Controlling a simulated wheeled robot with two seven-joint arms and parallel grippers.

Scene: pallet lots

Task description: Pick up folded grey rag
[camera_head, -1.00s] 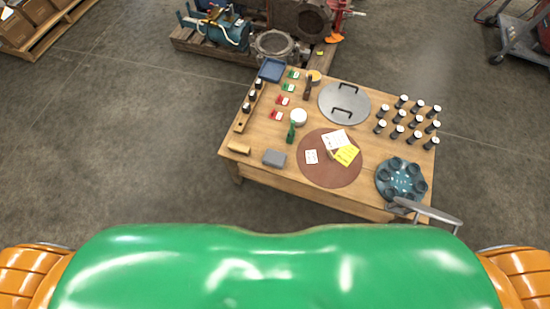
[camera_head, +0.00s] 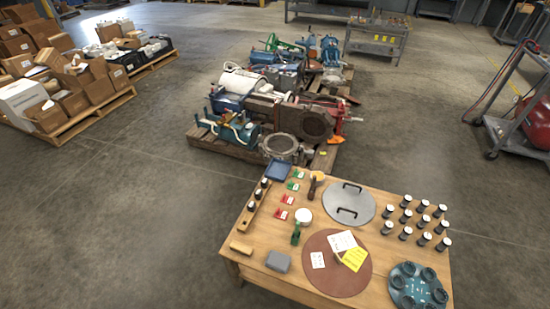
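A small grey block-like item (camera_head: 278,262), which looks like the folded grey rag, lies on the wooden table (camera_head: 262,225) near its front left part. It sits left of the round brown mat (camera_head: 322,284) and right of a small tan block (camera_head: 241,247). Nothing covers it. Neither of my grippers shows in the head view.
A pallet of machinery (camera_head: 270,120) stands close behind. Open floor (camera_head: 120,220) lies to the left.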

